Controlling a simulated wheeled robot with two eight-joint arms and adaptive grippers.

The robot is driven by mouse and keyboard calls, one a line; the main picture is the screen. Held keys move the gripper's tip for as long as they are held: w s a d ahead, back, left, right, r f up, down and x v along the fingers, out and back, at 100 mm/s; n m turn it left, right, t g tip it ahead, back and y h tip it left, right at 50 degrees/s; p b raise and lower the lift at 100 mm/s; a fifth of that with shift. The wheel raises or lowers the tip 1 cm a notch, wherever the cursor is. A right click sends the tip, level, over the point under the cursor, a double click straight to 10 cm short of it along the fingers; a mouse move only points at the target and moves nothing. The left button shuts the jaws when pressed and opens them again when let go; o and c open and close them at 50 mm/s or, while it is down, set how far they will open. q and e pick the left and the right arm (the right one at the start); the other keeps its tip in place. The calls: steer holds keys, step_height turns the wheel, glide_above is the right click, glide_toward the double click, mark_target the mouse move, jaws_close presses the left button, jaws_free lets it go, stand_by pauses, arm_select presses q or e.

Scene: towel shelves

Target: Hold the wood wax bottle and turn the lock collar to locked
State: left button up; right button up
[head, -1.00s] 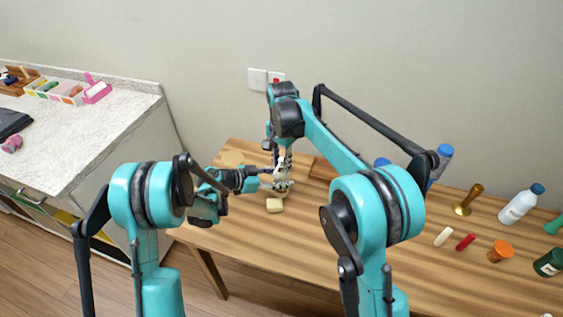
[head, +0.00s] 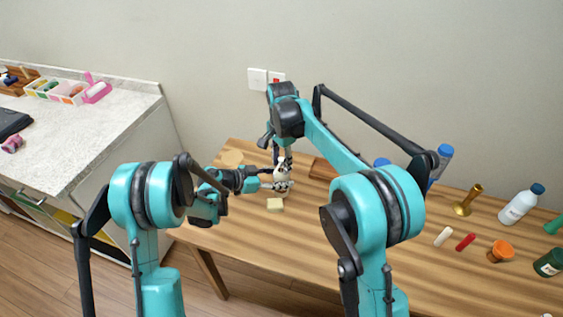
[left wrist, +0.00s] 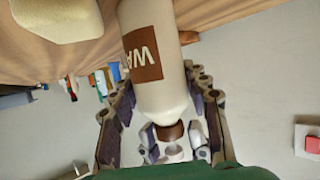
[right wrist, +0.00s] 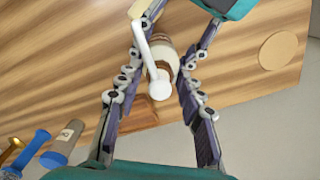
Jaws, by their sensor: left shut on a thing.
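The wood wax bottle (left wrist: 155,95) is cream with a brown label; it fills the middle of the left wrist view and its brown collar (left wrist: 170,131) shows at the neck. My left gripper (head: 270,179) has its fingers on both sides of the bottle body and is shut on it. In the right wrist view the bottle top has a white bent spout (right wrist: 160,85), seen from above. My right gripper (right wrist: 155,85) is over the bottle top, its fingers apart on either side of the spout. In the head view the grippers partly hide the bottle; the collar's setting cannot be read.
A cream block (head: 275,204) lies just in front of the bottle. A round wooden disc (head: 232,158) lies at the table's far left. A wooden tray (head: 323,168) is right of the grippers.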

steer(key=shift+r, duration=0.1)
step_height(320, 180, up, 12)
stand_by(0.6)
steer(key=w+d+f+g+y, duration=0.2)
steer(key=w+d+g+y, duration=0.1)
steer(key=d+y, duration=0.1)
steer(key=shift+h, duration=0.3)
steer(key=x, duration=1.1)
steer(key=shift+w, duration=0.15)
